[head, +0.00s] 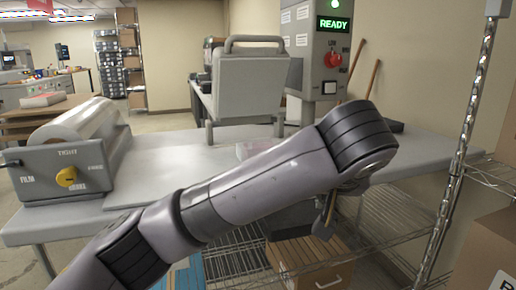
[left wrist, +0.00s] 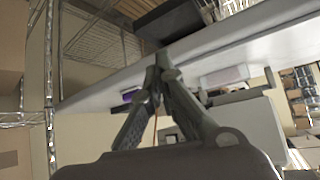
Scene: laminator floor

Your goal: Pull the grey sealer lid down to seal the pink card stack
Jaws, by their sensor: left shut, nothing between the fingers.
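The grey sealer lid (head: 248,88) stands raised at the back of the worktable in the head view, with its dark handle (head: 255,39) along the top. A grey panel that looks like the lid (left wrist: 250,125) also shows in the left wrist view. The pink card stack (head: 250,150) lies on the table in front of the lid, partly covered by my left arm. A pale pinkish block that looks like the stack (left wrist: 225,76) shows in the left wrist view. My left gripper (left wrist: 161,64) is shut and empty, apart from lid and stack. My right gripper is out of view.
A film roll unit (head: 80,150) with a yellow knob stands at the left. A control box (head: 328,60) reading READY, with a red button, stands right of the lid. A metal rack post (head: 463,140) and wire shelves (head: 385,225) are at the right. Bare tabletop (head: 170,165) lies left of the stack.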

